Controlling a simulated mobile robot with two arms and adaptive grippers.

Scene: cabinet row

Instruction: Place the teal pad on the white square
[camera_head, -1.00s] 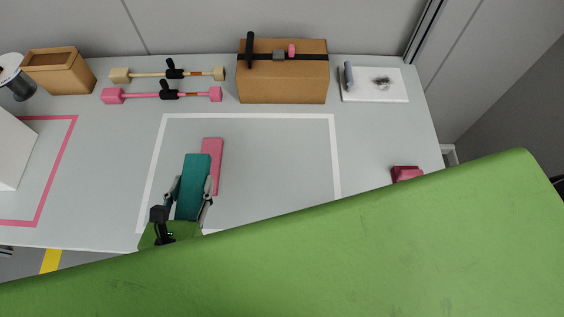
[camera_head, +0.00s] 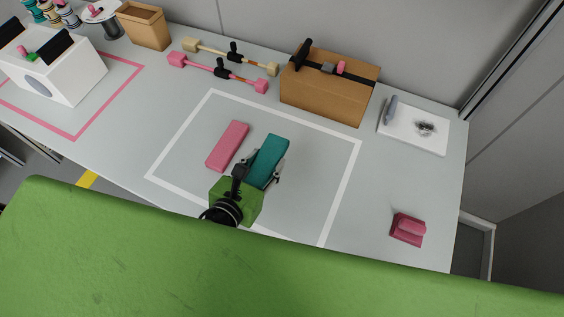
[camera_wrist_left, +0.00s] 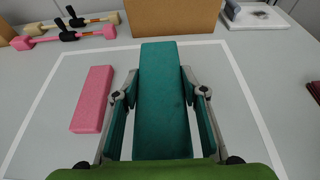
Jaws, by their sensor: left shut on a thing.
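The teal pad (camera_head: 268,160) is a flat oblong block. My left gripper (camera_head: 263,177) is shut on its sides, and the pad also shows between the fingers in the left wrist view (camera_wrist_left: 161,95). The pad is inside the white square (camera_head: 353,176), an outline on the grey table. Whether the pad touches the table or is held just above it, I cannot tell. The square's near edge is partly hidden by my green arm. My right gripper is not in view.
A pink pad (camera_head: 228,146) lies inside the square, left of the teal pad, with a gap. A cardboard box (camera_head: 325,95) stands behind the square, beside pink and cream bars (camera_head: 217,72). A white plate (camera_head: 413,130) and dark pink block (camera_head: 408,229) are to the right.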

